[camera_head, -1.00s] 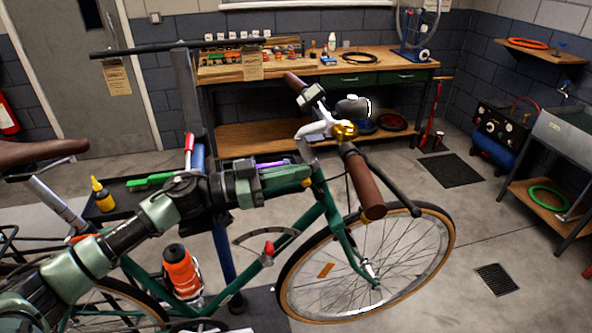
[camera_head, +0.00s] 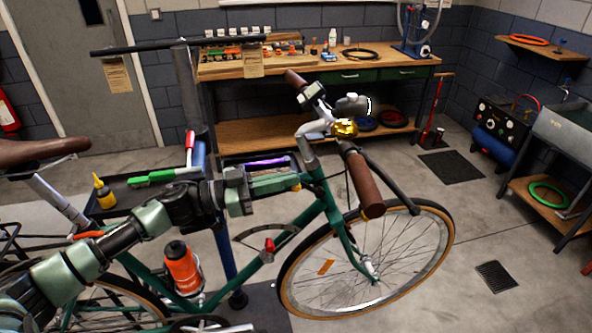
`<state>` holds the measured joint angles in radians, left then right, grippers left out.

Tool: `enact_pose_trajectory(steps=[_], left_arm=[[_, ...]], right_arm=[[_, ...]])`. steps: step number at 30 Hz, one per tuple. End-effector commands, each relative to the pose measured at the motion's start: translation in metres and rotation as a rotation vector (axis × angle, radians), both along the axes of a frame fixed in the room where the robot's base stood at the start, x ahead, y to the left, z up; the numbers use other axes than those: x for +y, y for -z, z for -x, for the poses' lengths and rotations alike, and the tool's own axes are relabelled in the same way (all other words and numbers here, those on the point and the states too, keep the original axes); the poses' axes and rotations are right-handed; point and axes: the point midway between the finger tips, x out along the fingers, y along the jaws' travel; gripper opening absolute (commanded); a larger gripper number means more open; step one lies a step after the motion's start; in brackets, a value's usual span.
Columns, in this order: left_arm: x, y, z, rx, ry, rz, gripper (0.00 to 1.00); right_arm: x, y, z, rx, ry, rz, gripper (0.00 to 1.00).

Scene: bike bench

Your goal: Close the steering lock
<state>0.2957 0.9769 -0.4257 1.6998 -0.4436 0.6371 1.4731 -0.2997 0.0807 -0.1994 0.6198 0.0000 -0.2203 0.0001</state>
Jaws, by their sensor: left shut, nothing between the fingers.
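A green bicycle (camera_head: 310,215) stands side-on with its front wheel to the right. Its handlebar has brown grips (camera_head: 363,183) and a gold bell (camera_head: 345,128). A small red lever (camera_head: 269,245) sits on the down tube beside a thin curved bar; I cannot tell for sure whether this is the steering lock. My left gripper (camera_head: 297,180) reaches in from the left, shut and empty. Its tips appear in front of the upper frame near the head tube, up and to the right of the red lever. Contact cannot be told. My right gripper is not in view.
A blue repair stand post with a red-tipped lever (camera_head: 190,140) rises behind my left arm. A dark tray (camera_head: 125,192) holds a yellow bottle (camera_head: 103,192) and a green brush (camera_head: 152,178). An orange bottle (camera_head: 181,268) is on the frame. Open floor lies right of the wheel.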

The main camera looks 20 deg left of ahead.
Motion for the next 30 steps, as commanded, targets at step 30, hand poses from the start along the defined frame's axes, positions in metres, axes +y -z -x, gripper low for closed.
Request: enact_pose_trajectory(steps=[30], left_arm=[[0.076, -0.001, 0.045, 0.004, -0.004, -0.002, 0.0]], right_arm=[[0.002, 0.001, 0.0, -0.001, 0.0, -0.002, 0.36]])
